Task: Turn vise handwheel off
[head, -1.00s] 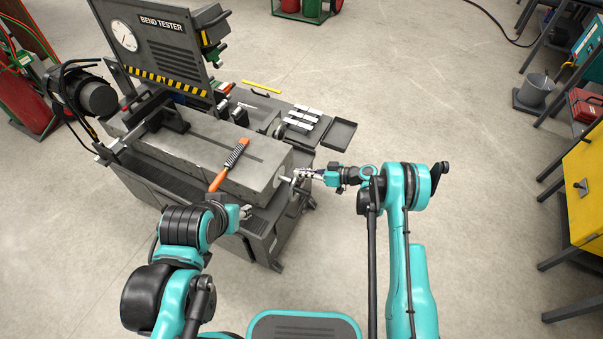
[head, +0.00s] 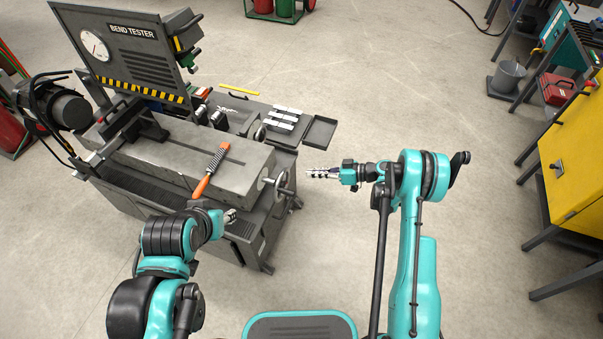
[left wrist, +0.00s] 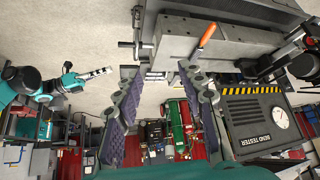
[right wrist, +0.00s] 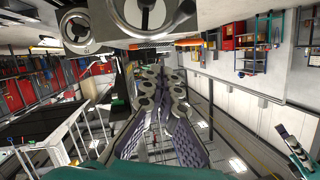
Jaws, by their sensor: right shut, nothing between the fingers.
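The vise handwheel (head: 280,184), a small grey spoked wheel, sits on the right end of the grey vise block (head: 180,160) of the bend tester.
An orange-handled tool (head: 212,168) lies on the vise block. A side tray with light metal pieces (head: 284,118) is behind the handwheel. A yellow cabinet (head: 575,155) stands at the right. The floor between bench and cabinet is clear.

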